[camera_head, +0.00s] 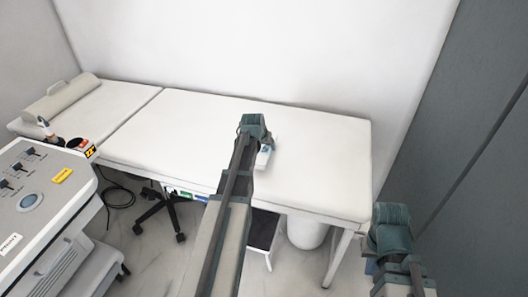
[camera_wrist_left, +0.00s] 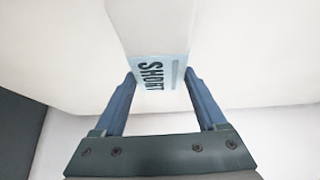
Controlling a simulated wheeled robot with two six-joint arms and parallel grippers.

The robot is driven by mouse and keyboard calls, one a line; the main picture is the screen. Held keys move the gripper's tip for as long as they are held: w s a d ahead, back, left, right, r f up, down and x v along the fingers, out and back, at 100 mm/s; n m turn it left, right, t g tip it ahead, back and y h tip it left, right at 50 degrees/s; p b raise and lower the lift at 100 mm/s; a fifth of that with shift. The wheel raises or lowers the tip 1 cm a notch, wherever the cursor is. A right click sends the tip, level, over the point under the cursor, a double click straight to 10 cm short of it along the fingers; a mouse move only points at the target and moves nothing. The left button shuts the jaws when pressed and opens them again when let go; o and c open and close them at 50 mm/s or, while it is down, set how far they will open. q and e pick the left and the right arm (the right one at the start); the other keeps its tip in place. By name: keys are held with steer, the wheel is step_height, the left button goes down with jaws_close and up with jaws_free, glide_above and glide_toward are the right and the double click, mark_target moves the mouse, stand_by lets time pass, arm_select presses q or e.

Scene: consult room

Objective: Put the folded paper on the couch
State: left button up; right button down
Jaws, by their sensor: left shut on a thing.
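The folded paper is a white piece with a pale blue printed end reading "SHORT" (camera_wrist_left: 160,72). It also shows in the head view (camera_head: 263,160), partly covered by my left arm. My left gripper (camera_head: 264,149) is shut on it, with the paper between the two blue fingers in the left wrist view. The couch (camera_head: 315,160) is a long white padded table along the wall. The paper appears over its right half; whether it touches the surface I cannot tell. My right gripper (camera_head: 388,238) is at the lower right, beyond the couch's front corner, its jaws not clear.
A rolled cushion (camera_head: 62,98) lies at the couch's far left end. A grey console machine (camera_head: 40,190) stands at the left. A white bin (camera_head: 306,232) and a step stool (camera_head: 263,230) are under the couch. The couch top around the paper is bare.

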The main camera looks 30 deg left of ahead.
mark_target(263, 148)
arm_select(q)
steer(key=shift+w+a, duration=0.15)
steer(key=shift+w, duration=0.1)
steer(key=f+b, duration=0.3)
steer(key=shift+w+a+f+b, duration=0.15)
steer(key=shift+w+f+b, duration=0.1)
steer(key=shift+f+b, duration=0.05)
steer(key=shift+f, duration=0.2)
steer(key=o, duration=1.4)
steer(key=shift+r, duration=0.15)
steer(key=shift+r, duration=0.2)
steer(key=p+v, duration=1)
steer(key=v, duration=0.2)
steer(key=shift+f, duration=0.1)
